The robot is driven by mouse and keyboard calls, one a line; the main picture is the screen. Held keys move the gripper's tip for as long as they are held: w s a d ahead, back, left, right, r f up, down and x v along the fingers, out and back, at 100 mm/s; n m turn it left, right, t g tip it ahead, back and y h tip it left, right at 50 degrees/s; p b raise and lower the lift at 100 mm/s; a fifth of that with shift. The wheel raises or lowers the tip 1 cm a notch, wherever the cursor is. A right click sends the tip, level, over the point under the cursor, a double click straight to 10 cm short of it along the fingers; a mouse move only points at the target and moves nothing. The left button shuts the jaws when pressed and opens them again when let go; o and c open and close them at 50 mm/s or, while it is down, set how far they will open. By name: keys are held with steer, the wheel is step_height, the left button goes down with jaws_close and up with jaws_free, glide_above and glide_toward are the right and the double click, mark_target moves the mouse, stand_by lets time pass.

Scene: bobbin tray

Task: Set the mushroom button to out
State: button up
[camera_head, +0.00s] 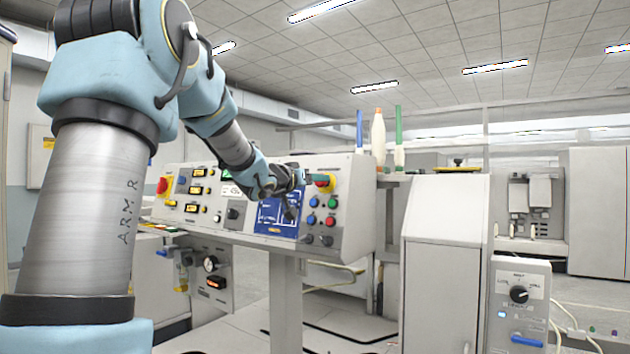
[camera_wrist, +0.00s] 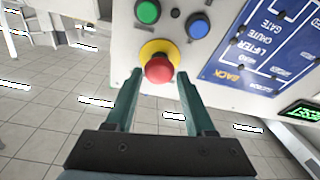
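The red mushroom button (camera_wrist: 159,69) on its yellow collar is on the control panel (camera_head: 350,200). In the wrist view it sits between the tips of my gripper (camera_wrist: 160,76). My gripper is open, with one green finger on each side of the button in the picture. I cannot tell whether the fingers touch it or how deep they reach around it. In the head view the button (camera_head: 322,181) is small and partly covered by my gripper (camera_head: 304,178), at the panel's upper right. Whether it is in or out is not clear.
A green button (camera_wrist: 148,11) and a blue button (camera_wrist: 198,26) sit close to the mushroom button. A blue diagram plate (camera_head: 278,214) lies beside them. Another red knob on yellow (camera_head: 162,186) is at the panel's far left. A grey cabinet (camera_head: 443,260) stands right of the panel.

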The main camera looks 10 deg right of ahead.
steer(key=o, duration=0.4)
steer(key=shift+c, duration=0.2)
steer(key=b+v, duration=0.1)
steer(key=v, duration=0.9)
steer(key=shift+s+a, duration=0.25)
steer(key=shift+s, duration=0.05)
steer(key=s+a+f+n+g+y+p, duration=0.1)
steer(key=a+f+n+y, duration=0.1)
steer(key=a+f+y, duration=0.55)
steer(key=a+f+n+y, duration=0.2)
steer(key=a+f+n, duration=0.15)
steer(key=f, duration=0.65)
steer(key=s+a+f+g+y, duration=0.1)
steer(key=s+a+f+g, duration=0.1)
steer(key=s+f, duration=0.3)
steer(key=s+a+f+g+y, duration=0.1)
steer(key=s+a+f+g, duration=0.1)
steer(key=s+f+g, duration=0.3)
steer(key=s+a+f+g+y+p, duration=0.1)
steer(key=s+a+f+g, duration=0.1)
steer(key=s+f, duration=0.5)
steer(key=s+g, duration=0.1)
steer(key=s, duration=0.3)
steer(key=shift+s, duration=0.4)
